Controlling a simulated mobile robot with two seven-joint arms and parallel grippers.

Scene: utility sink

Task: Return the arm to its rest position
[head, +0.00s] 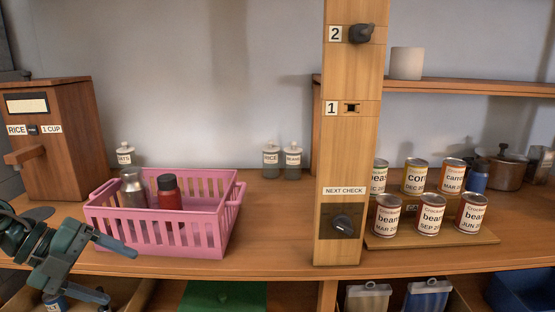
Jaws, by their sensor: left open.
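My left gripper (112,270) is at the lower left, in front of the shelf's front edge. Its two fingers are spread apart with nothing between them. The upper finger overlaps the lower left corner of the pink basket (190,238) in the picture; I cannot tell whether it touches. My left arm comes in from the left edge, and the rest of it is out of view. My right gripper is not in view.
The basket holds a metal shaker (132,190) and a red jar (168,194). A wooden rice dispenser (55,150) stands at the left. A wooden post (348,150) stands right of centre, with cans (431,215) beyond it. The shelf between basket and post is clear.

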